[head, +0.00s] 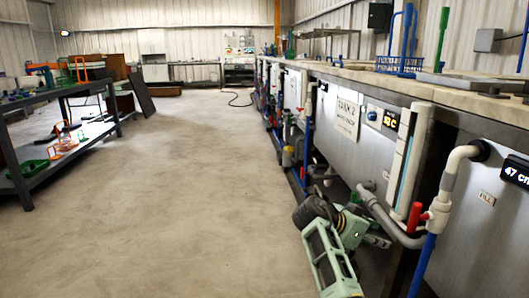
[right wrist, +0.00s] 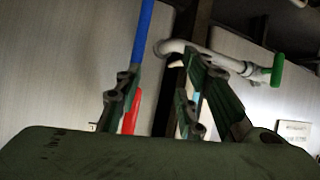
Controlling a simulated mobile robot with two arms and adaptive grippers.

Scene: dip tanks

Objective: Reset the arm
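My right arm reaches down beside the tank row in the head view, at the lower middle. Its gripper shows in the right wrist view (right wrist: 158,82), with two dark green fingers spread apart and a gap between them. I see nothing held in that gap. The fingers point toward the pipework under the tanks. My left gripper is not in view.
The tank row (head: 343,150) runs along the right, with a red valve handle (head: 415,216) and blue pipe (head: 422,266) close to my right arm. A green valve handle (right wrist: 278,69) shows beyond the fingers. A dark rack (head: 50,165) stands left. The middle floor (head: 195,170) is clear.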

